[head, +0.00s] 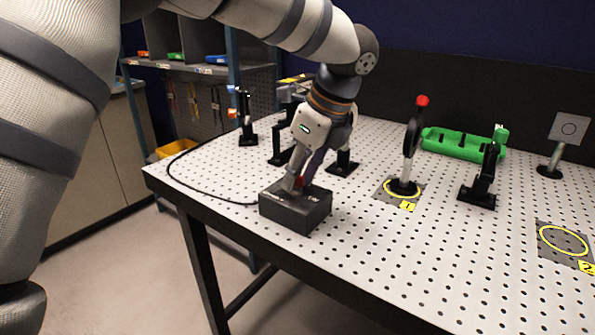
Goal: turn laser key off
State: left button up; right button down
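A dark grey box (294,209) with a black cable stands on the perforated table near its left front edge. A small red part (300,181) shows on top of it, between my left fingers; it looks like the laser key. My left gripper (297,184) points down onto the top of the box, with its fingertips at the red part. The fingers look close around it, but whether they grip it is too small to tell. Which way the key is turned is hidden. My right gripper is not in view.
An empty yellow ring (563,240) lies at right. A shelf (190,68) stands behind left. The front middle is clear.

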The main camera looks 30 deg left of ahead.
pick_arm(q)
grip_shut()
jog(key=n+g, duration=0.1)
jog(key=n, duration=0.2)
jog(key=shift+w, duration=0.15)
jog(key=n, duration=0.2)
jog(key=n+g+b, duration=0.1)
jog(key=shift+w+f+n+g, duration=0.1)
jog(key=shift+f+n+g, duration=0.05)
jog(key=shift+n+g, duration=0.2)
jog(key=n+g+h, duration=0.1)
jog(key=n, duration=0.2)
jog(key=n+h+b, duration=0.1)
jog(key=n, duration=0.2)
jog(key=shift+w+a+g, duration=0.1)
jog(key=shift+a+g, duration=0.05)
jog(key=shift+g, duration=0.2)
jog(key=n+h, duration=0.1)
jog(key=n, duration=0.1)
jog(key=n+h, duration=0.1)
jog(key=n, duration=0.2)
jog(key=shift+a+g+b, duration=0.1)
jog(key=shift+g+b, duration=0.2)
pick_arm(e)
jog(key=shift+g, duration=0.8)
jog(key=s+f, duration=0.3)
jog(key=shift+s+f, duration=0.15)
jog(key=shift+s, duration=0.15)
